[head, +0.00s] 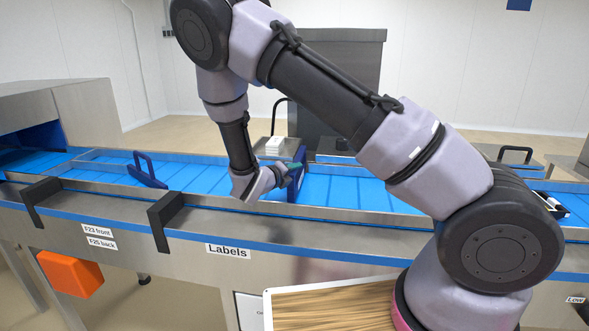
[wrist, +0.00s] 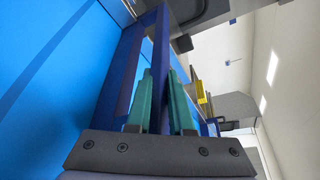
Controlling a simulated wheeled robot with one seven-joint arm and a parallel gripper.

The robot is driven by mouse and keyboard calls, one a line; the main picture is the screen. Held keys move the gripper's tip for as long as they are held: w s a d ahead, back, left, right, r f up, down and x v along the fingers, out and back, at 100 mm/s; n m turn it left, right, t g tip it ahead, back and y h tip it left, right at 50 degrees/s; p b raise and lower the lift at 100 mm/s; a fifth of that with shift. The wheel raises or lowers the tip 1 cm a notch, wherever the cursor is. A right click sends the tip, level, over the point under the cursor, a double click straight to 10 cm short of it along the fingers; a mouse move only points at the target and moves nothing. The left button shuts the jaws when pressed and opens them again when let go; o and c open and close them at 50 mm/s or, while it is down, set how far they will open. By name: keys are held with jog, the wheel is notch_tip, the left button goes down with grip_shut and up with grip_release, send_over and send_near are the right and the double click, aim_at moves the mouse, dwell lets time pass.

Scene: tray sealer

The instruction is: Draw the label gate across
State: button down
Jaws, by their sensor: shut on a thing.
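A blue gate frame (head: 294,192) stands upright over the blue conveyor belt (head: 345,189), right of the "Labels" sign (head: 228,251) on the front rail. My gripper (head: 293,171) reaches it from the left and front. In the wrist view, the teal fingers of my gripper (wrist: 162,78) lie on both sides of a blue bar of this gate (wrist: 158,45) and are shut on it.
A second blue gate (head: 147,171) lies tilted over the belt at the left. A white stack (head: 274,145) stands behind the belt. A wooden board (head: 330,308) is at the front. Open belt lies between the gates.

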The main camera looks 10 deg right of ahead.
jog(key=c, duration=0.8)
grip_release()
jog(key=shift+s+a, duration=0.1)
jog(key=shift+a, duration=0.05)
jog(key=v, duration=1)
jog(key=shift+s, duration=0.25)
jog(key=shift+a+r, duration=0.1)
jog(key=shift+a, duration=0.05)
